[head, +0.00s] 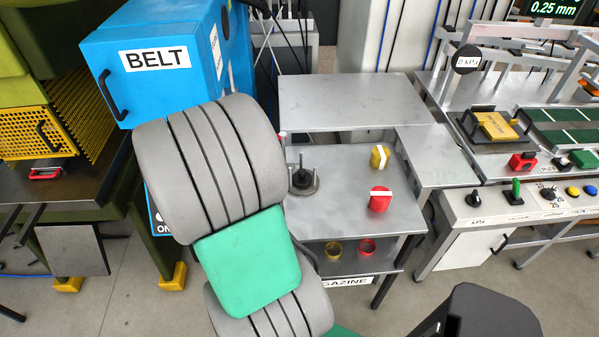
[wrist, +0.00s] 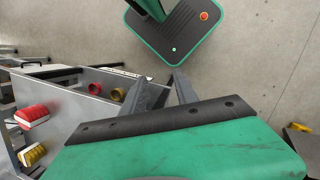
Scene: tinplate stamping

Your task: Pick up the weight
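A dark grey round piece with an upright stem (head: 303,180), which looks like the weight, stands on the left part of the grey table top (head: 340,220) in the head view. My arm passes close to its left in that view. I cannot make it out in the wrist view. My gripper (wrist: 160,88) shows in the wrist view with its two fingers apart and nothing between them. It points past the stand toward the floor, away from the table top. In the head view my gripper is not visible.
A red piece (head: 381,199) and a yellow piece (head: 379,157), each with a white stripe, are on the table's right. A raised grey shelf (head: 345,100) is behind. Red and yellow rings lie on the lower shelf (head: 375,262). A blue BELT box (head: 160,60) stands left, a control bench (head: 520,200) right.

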